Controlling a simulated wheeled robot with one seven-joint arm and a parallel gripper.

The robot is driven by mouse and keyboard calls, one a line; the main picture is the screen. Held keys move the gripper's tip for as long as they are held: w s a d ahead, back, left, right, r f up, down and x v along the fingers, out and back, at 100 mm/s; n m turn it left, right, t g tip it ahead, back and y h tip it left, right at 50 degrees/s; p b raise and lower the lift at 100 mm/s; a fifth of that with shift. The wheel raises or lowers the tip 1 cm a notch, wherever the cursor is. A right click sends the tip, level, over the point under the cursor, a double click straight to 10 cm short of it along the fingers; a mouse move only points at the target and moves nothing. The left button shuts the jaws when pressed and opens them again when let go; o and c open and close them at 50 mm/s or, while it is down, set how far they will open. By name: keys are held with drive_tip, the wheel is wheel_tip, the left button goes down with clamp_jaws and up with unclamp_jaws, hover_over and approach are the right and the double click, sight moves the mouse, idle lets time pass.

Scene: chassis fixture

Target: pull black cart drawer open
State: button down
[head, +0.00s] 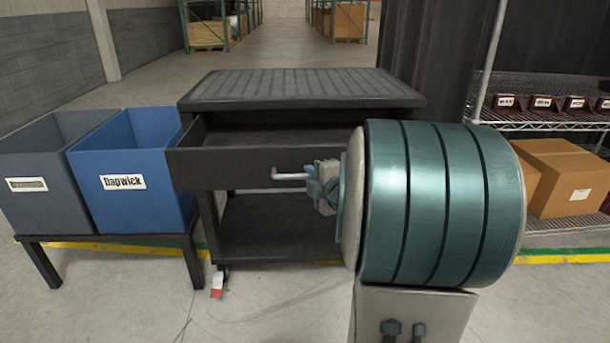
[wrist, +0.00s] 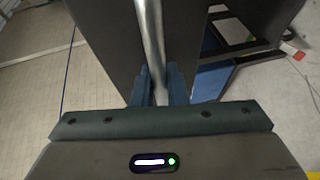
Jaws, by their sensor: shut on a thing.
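The black cart (head: 300,88) stands in the middle of the head view. Its drawer (head: 232,166) is pulled partly out toward me, and its dark inside shows below the cart top. A pale metal bar handle (head: 290,176) is on the drawer front. My gripper (head: 316,186) is at the right part of the handle, in front of the drawer. In the wrist view, the handle (wrist: 150,40) runs down between the two fingers of my gripper (wrist: 160,88), which are shut on it. My arm hides the right end of the drawer front and the cart's right side.
A grey bin (head: 35,180) and a blue bin (head: 130,205) sit on a low black stand (head: 110,243) left of the cart. A wire shelf (head: 550,118) with maroon bins and a cardboard box (head: 565,185) stands at the right. Bare floor shows in front of the cart.

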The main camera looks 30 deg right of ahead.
drive_tip(key=c, duration=1.5)
unclamp_jaws()
drive_tip(key=shift+o, duration=0.2)
drive_tip(key=s+r+p, duration=0.1)
drive_tip(key=s+r, duration=0.1)
drive_tip(key=s, duration=1.1)
drive_tip(key=shift+s+a+r+p, duration=0.2)
drive_tip(key=shift+s+a+p, duration=0.1)
drive_tip(key=shift+s, duration=0.05)
